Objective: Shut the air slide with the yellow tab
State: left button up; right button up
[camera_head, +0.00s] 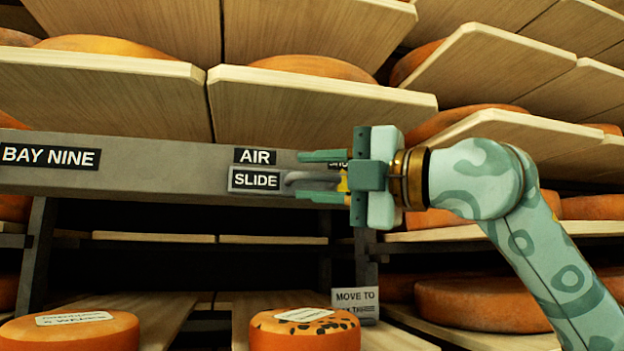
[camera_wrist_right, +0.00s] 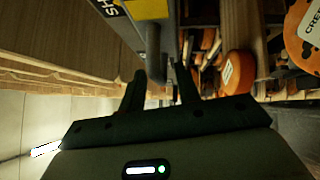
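The air slide is a grey plate (camera_head: 236,179) marked SLIDE, below an AIR label, on a long grey beam. A grey bar handle (camera_head: 305,178) stands out at its right end. The yellow tab (camera_head: 343,184) shows only partly behind my right gripper; a yellow patch (camera_wrist_right: 148,8) also shows beside black lettering in the right wrist view. My right gripper (camera_head: 299,175) is open, with one finger above the handle and one below it. In the wrist view the handle (camera_wrist_right: 153,55) reaches between the fingertips, apparently without being clamped. My left gripper is out of view.
The beam (camera_head: 150,165) carries a BAY NINE label. Wooden shelves (camera_head: 320,95) with cheese wheels overhang it. Two labelled orange wheels (camera_head: 70,335) (camera_head: 305,338) stand low in front, near a MOVE TO card (camera_head: 355,300). Dark shelf posts (camera_head: 36,250) stand below the beam.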

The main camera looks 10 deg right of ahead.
jog(key=b+v, duration=0.5)
jog(key=v, duration=1)
jog(key=shift+s, duration=0.2)
